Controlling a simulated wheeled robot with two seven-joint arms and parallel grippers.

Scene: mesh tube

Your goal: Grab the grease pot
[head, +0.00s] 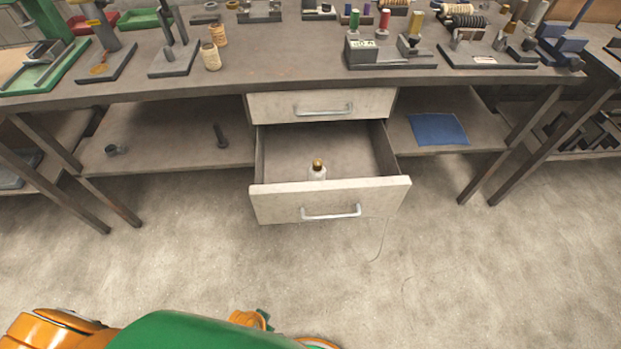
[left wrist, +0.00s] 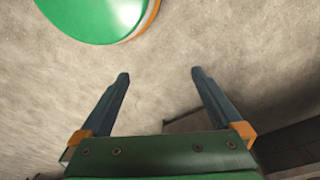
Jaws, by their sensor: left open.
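A small whitish pot (head: 318,173) with a brass-coloured cap stands upright inside the pulled-out lower drawer (head: 330,203), near its front wall; it looks like the grease pot. The drawer's front hides the pot's base. My left gripper (left wrist: 160,75) is open in the left wrist view, with nothing between its two dark fingers and bare floor behind them. In the head view my green and orange arm parts fill the bottom edge, well short of the drawer. The pot does not show in the left wrist view. My right gripper is not in view.
The upper drawer (head: 322,104) is shut. Two small jars, a cream one (head: 210,56) and an orange-brown one (head: 218,35), stand on the workbench (head: 285,60) among fixtures and spools. A blue cloth (head: 438,129) lies on the shelf at right. The floor (head: 190,240) before the drawer is clear.

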